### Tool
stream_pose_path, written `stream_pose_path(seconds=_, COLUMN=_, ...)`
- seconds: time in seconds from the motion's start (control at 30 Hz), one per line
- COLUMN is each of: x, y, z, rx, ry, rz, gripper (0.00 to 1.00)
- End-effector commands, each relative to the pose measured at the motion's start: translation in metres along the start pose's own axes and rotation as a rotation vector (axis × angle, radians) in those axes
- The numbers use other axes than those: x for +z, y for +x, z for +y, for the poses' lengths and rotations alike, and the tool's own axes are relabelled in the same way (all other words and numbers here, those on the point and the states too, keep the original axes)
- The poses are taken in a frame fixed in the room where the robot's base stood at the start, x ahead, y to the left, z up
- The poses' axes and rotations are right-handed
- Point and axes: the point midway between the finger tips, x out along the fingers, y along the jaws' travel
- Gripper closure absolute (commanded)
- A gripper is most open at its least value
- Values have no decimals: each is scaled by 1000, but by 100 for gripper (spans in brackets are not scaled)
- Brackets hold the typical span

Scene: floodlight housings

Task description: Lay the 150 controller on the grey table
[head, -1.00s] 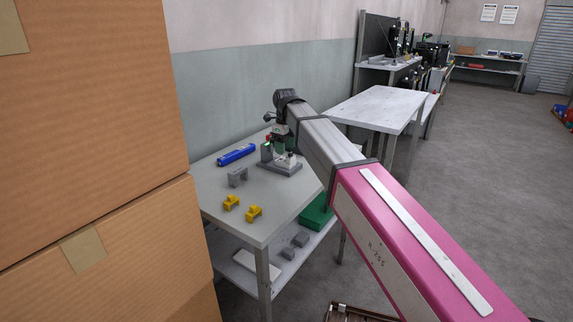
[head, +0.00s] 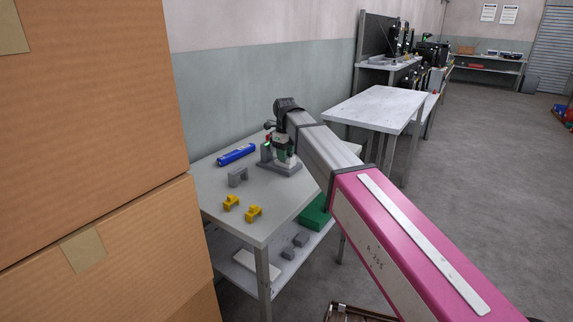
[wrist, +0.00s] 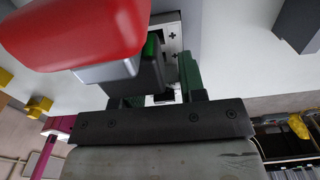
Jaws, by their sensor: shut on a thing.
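My gripper (head: 284,146) is low over the grey base of a fixture (head: 293,170) on the near grey-topped table (head: 215,187). In the wrist view its dark green fingers (wrist: 165,88) are shut around a pale part with cross-shaped marks (wrist: 175,38), likely the controller. Most of that part is hidden by a black block and a big red piece (wrist: 85,35) close to the camera. No number 150 is readable. I cannot tell whether the held part touches the fixture. A farther pale grey table (head: 375,108) has a bare top.
On the near table are a blue cylinder (head: 236,155), a grey bracket (head: 238,177) and two yellow brackets (head: 254,213). A green box (head: 316,212) is on the shelf below. Stacked cartons (head: 90,130) fill the left. The floor at right is open.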

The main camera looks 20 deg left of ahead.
Motion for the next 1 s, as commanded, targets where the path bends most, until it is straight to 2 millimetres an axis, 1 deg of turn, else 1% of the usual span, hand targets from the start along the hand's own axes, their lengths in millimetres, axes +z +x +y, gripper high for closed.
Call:
stream_pose_path(seconds=0.17, x=0, y=-2, z=0, rx=0, ry=0, rz=0, gripper=91)
stream_pose_path(seconds=1.0, x=0, y=-38, z=0, rx=0, ry=0, rz=0, gripper=91)
